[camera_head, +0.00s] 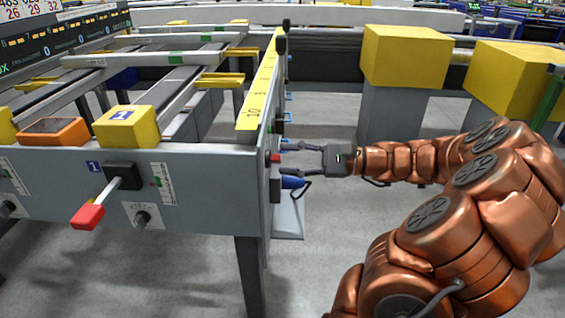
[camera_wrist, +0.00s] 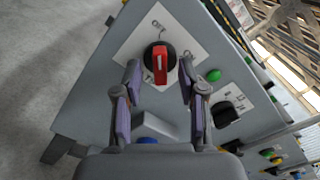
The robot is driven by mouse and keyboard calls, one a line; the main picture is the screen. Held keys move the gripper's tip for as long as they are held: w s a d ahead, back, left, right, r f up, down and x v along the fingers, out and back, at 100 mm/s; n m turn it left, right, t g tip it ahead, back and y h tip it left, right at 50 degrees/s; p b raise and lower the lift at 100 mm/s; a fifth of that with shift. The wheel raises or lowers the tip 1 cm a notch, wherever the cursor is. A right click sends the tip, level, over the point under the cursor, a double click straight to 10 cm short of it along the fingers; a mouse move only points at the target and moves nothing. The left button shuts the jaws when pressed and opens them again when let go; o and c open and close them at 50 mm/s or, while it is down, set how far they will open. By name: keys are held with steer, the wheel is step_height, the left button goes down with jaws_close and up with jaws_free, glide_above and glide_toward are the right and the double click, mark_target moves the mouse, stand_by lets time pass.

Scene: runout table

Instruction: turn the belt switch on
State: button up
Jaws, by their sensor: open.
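In the wrist view a red rotary switch handle (camera_wrist: 160,64) sits on a round black base, on a white plate (camera_wrist: 137,48) fixed to the grey panel. The handle stands roughly upright in that picture. In the head view a small red part (camera_head: 275,158) shows at the table's side by my fingertips. My gripper (camera_head: 283,159) is open and empty, facing the side panel. In the wrist view the fingertips of my gripper (camera_wrist: 160,75) lie left and right of the handle, apart from it.
A green button (camera_wrist: 214,75) and another black knob (camera_wrist: 228,114) are right of the switch. A blue connector (camera_head: 292,182) hangs below my gripper. A red-tipped lever (camera_head: 88,217) juts from the table's front panel. Yellow-topped posts (camera_head: 402,58) stand behind my arm.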

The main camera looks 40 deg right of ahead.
steer(key=shift+x, duration=0.9)
jaws_close()
